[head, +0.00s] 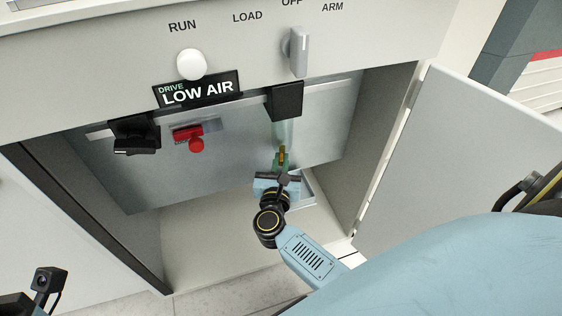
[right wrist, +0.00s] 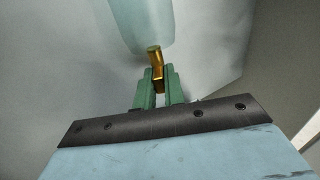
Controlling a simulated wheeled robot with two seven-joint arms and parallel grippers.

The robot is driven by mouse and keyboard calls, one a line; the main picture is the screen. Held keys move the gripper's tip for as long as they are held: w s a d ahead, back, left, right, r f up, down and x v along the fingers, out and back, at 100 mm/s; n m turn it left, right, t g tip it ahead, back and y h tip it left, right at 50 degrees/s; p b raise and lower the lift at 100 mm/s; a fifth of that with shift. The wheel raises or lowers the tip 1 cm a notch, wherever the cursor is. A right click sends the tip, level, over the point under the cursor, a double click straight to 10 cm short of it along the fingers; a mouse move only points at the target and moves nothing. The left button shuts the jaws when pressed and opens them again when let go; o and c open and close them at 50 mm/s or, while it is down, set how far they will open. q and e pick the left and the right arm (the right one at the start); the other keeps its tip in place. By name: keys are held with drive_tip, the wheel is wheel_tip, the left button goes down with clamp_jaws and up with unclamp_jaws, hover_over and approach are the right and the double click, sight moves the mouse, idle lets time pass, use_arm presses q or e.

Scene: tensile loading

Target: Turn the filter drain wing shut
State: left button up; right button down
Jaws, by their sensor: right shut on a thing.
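The filter drain wing (head: 282,154) is a small brass piece under the clear filter bowl (head: 284,131), inside the open cabinet. It also shows in the right wrist view (right wrist: 157,70), just below the pale bowl (right wrist: 143,22). My right gripper (head: 281,162) reaches in from below, and its green fingers (right wrist: 158,88) are shut on the brass wing. The fingers hide part of the wing. How far the wing is turned cannot be told. My left gripper does not show clearly; only a dark part of my left arm is at the bottom left corner.
Above are the LOW AIR sign (head: 198,91), a white lamp (head: 191,64) and a grey selector (head: 298,52). The open door (head: 460,150) stands at right.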

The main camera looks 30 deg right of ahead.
drive_tip(key=shift+w+a+m+g+h, duration=0.1)
drive_tip(key=shift+w+m+g+h, duration=0.15)
drive_tip(key=shift+m+g+h, duration=1.15)
drive_tip(key=shift+w+a+m+g+h, duration=0.15)
drive_tip(key=shift+m+g+h, duration=0.45)
drive_tip(key=shift+m+g, duration=0.85)
drive_tip(key=shift+w+a+m+g+h, duration=0.1)
drive_tip(key=shift+w+m+g+h, duration=0.2)
drive_tip(key=shift+m+g+h, duration=1.15)
drive_tip(key=g, duration=0.2)
drive_tip(key=shift+w+d+f+g+y, duration=0.15)
drive_tip(key=shift+g+y, duration=0.1)
drive_tip(key=shift+g, duration=0.05)
drive_tip(key=shift+m+g, duration=0.3)
drive_tip(key=shift+g, duration=0.3)
drive_tip(key=shift+a+g, duration=0.25)
drive_tip(key=shift+g, duration=0.05)
drive_tip(key=c, duration=1.5)
unclamp_jaws()
drive_tip(key=shift+r, duration=0.2)
drive_tip(key=shift+d+f+t, duration=0.15)
drive_tip(key=shift+f+t, duration=0.15)
drive_tip(key=shift+t, duration=0.3)
